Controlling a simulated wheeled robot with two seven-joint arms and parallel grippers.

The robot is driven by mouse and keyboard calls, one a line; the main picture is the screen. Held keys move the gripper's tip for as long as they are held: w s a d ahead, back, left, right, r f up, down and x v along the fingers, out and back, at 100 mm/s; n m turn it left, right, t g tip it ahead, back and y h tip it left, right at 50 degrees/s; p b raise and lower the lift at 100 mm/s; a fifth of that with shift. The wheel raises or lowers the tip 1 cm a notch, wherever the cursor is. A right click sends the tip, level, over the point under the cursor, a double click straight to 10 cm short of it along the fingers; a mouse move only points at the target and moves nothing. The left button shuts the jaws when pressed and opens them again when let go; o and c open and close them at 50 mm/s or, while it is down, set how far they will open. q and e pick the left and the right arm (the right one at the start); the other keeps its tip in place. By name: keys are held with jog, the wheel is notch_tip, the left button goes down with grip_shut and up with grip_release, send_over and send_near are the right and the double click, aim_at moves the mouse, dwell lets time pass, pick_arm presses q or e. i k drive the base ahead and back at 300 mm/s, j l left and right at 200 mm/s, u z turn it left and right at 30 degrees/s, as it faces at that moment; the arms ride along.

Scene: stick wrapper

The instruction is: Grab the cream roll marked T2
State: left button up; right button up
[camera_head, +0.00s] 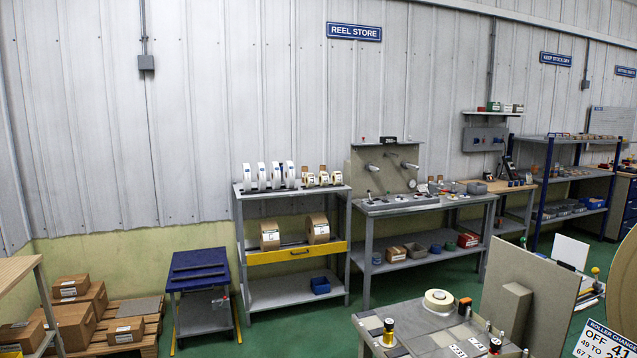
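A cream roll (439,300) lies flat on the grey work table (418,325) at the front right. No mark can be read on it. More rolls stand on edge on the top of the reel rack (292,194) against the back wall: white-and-blue ones (276,175) on the left and smaller yellowish ones (323,177) on the right. Any T2 label is too small to read. Neither of my grippers is in view.
A blue-topped cart (199,262) stands left of the rack, beside cardboard boxes (73,322) on a pallet. A bench (425,202) stands right of the rack. Upright panels (530,295) and a large tan disc (622,285) crowd the front right. Green floor (262,335) is clear before the rack.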

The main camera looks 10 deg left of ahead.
aim_at(309, 178)
jog(key=i+j+u, duration=0.3)
jog(key=i+u, duration=0.15)
jog(key=i+j+u, duration=0.1)
jog(key=i+u, duration=0.35)
jog(key=i, duration=0.25)
jog(key=i+j, duration=0.1)
jog(key=i, duration=1.55)
jog(key=i+l+z, duration=0.1)
jog(key=i+z, duration=0.3)
jog(key=i+j+z, duration=0.1)
jog(key=i+z, duration=0.25)
jog(key=i, duration=0.3)
jog(key=i+j+z, duration=0.2)
jog(key=i+z, duration=0.2)
jog(key=i, duration=0.1)
